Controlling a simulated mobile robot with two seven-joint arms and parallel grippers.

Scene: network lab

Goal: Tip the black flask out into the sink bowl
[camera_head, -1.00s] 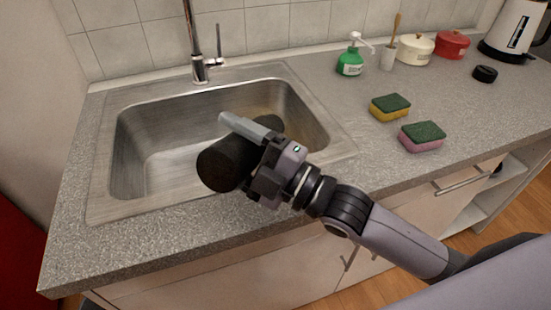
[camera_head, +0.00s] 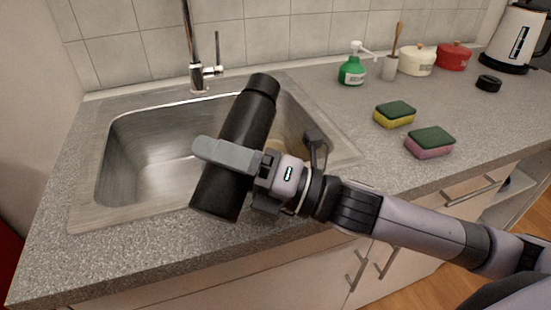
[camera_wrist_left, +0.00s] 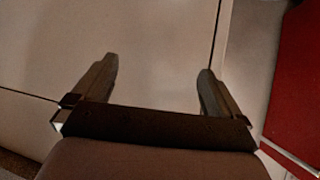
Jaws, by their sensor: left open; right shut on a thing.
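The black flask (camera_head: 248,120) is held over the front right part of the sink bowl (camera_head: 150,150). It leans, with its narrower end up and towards the back right and its wide end low at the front left. My right gripper (camera_head: 226,154) is shut around the flask's middle, and its finger hides part of the side. I cannot see into the flask's mouth. A brownish patch shows in the bowl behind the gripper, too hidden to make out. My left gripper (camera_wrist_left: 158,72) is open and empty in front of pale cabinet fronts, in the left wrist view.
The tap (camera_head: 197,70) stands behind the bowl. A yellow sponge (camera_head: 395,117) and a pink sponge (camera_head: 430,147) lie on the counter at right. A green soap bottle (camera_head: 352,70), pots, a black lid (camera_head: 488,83) and a kettle (camera_head: 515,38) stand farther back.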

